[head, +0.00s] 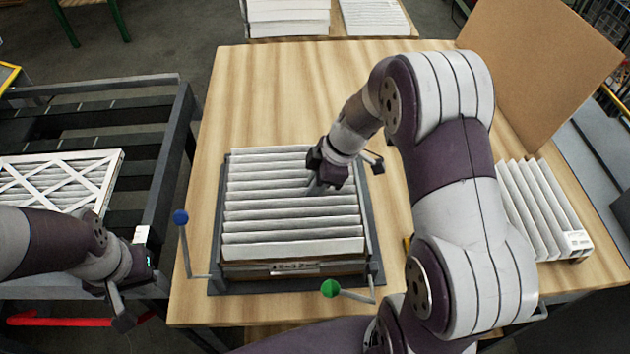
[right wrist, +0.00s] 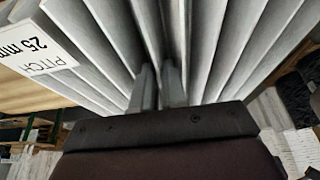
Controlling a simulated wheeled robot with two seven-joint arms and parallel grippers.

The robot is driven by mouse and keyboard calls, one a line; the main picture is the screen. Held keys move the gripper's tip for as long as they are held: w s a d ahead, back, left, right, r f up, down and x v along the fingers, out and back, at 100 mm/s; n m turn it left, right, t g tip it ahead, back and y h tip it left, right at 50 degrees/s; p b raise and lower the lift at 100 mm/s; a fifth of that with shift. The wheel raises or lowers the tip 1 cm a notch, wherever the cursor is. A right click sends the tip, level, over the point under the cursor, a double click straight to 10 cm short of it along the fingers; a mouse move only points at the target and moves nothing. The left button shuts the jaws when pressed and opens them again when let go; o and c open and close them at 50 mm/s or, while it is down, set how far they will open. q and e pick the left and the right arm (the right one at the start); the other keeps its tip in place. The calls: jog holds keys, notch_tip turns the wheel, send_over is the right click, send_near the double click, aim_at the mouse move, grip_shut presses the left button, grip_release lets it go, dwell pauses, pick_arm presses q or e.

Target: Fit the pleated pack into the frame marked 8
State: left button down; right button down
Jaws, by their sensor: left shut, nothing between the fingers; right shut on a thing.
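A white pleated pack (head: 290,212) is over a brown frame (head: 300,270) in a dark fixture (head: 218,225) on the wooden table. The frame's front wall shows below the pack, with a small label I cannot read. I cannot tell how deep the pack sits in it. My right gripper (head: 325,182) is shut on a pleat of the pack, right of its middle. In the right wrist view the fingers (right wrist: 158,88) are between pleats, and a tag (right wrist: 38,52) reads "PITCH 25 mm". My left gripper (head: 125,308) is shut and empty beside the conveyor at left.
The fixture has a blue-knobbed lever (head: 181,217) and a green-knobbed lever (head: 330,288). Another pleated pack (head: 540,210) lies at right, partly behind my right arm. A cardboard panel (head: 540,75) stands behind it. A white-latticed filter (head: 60,178) lies on the conveyor (head: 165,140). The table's back left is clear.

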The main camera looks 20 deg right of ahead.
jog(key=shift+b, duration=0.6)
dwell(0.8)
dwell(0.4)
jog(key=shift+f+b, duration=2.3)
jog(key=shift+b, duration=0.5)
jog(key=c, duration=1.4)
grip_release()
jog(key=shift+c, duration=0.2)
jog(key=shift+r, duration=0.15)
